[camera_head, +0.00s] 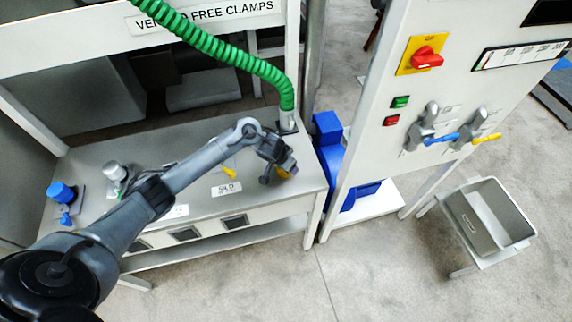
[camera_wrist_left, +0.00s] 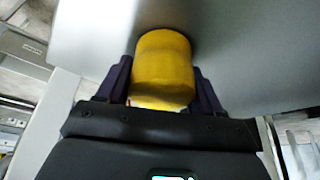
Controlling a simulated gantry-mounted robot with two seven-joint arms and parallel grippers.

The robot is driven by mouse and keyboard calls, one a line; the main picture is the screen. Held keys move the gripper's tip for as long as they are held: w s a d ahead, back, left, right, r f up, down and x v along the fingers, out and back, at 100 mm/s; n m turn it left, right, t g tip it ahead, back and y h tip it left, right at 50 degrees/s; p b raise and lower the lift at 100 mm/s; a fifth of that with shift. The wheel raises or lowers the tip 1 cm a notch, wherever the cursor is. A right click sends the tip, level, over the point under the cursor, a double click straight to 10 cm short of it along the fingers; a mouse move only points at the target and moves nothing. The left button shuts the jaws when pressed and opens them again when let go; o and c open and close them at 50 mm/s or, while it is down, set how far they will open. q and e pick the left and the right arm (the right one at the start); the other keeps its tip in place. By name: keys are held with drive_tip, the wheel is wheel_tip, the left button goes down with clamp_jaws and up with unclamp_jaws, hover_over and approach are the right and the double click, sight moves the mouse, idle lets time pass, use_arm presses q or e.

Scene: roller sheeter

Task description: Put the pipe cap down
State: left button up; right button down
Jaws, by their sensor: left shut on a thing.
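The yellow pipe cap (camera_wrist_left: 163,70) fills the space between the fingers of my left gripper (camera_wrist_left: 162,85) in the left wrist view. The gripper is shut on it, with one dark finger on each side. In the head view my left gripper (camera_head: 283,168) is at the right end of the grey bench (camera_head: 145,150). Only a little of the yellow cap shows there, mostly hidden by the gripper. The cap is at or close above the bench top; I cannot tell whether it touches. My right gripper is not in view.
A green ribbed hose (camera_head: 225,58) drops to a pipe at the bench's back right. Blue and grey fittings (camera_head: 62,192) stand at the left. A white control panel (camera_head: 400,100) with switches and valves rises at the right. A grey bin (camera_head: 485,215) stands farther right.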

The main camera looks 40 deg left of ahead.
use_arm(q)
drive_tip(key=shift+f, duration=0.15)
drive_tip(key=o, duration=1.1)
drive_tip(key=shift+c, duration=0.2)
